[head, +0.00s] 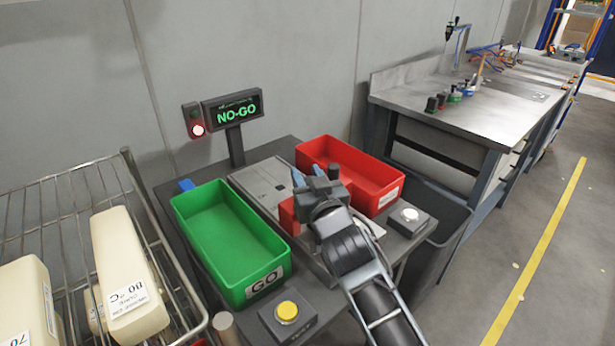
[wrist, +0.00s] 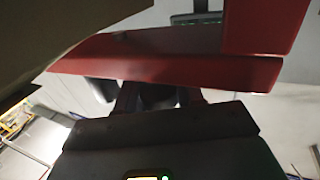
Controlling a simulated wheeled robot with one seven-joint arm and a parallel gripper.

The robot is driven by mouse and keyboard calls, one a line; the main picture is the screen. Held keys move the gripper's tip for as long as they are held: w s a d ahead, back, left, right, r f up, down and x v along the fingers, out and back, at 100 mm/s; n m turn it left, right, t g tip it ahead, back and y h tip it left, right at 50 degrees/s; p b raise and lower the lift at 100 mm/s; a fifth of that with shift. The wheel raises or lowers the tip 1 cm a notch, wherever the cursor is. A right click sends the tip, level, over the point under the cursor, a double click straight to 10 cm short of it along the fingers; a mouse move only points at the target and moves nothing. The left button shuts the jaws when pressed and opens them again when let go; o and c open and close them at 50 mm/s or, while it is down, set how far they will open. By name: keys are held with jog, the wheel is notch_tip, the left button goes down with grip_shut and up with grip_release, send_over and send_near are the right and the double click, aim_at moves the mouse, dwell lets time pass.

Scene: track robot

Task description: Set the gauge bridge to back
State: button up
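A red block, seemingly the gauge bridge (head: 288,216), shows beside my gripper on the grey gauge plate (head: 262,185) between the two bins. In the wrist view a wide red bar (wrist: 170,68) crosses close in front of the camera. My gripper (head: 302,180) is over the plate, right up at the red block, and hides much of it. I cannot tell whether the fingers touch or hold it, or how far apart they are. The display (head: 236,112) reads NO-GO, with a red lamp (head: 198,130) lit beside it.
A green GO bin (head: 220,262) stands left of the plate and a red bin (head: 385,198) right. Yellow (head: 287,312) and white (head: 409,215) buttons are in front. A wire rack (head: 150,210) with cream containers is at left; a metal bench (head: 480,115) at right.

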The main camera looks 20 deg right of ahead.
grip_shut()
jog(key=w+a+b, duration=0.4)
jog(key=w+b, duration=0.6)
jog(key=w, duration=0.2)
jog(key=shift+w, duration=0.4)
jog(key=o, duration=0.5)
grip_release()
jog(key=shift+s+a, duration=0.2)
jog(key=shift+s, duration=1.8)
jog(key=shift+s+a, duration=0.15)
jog(key=shift+s, duration=1.8)
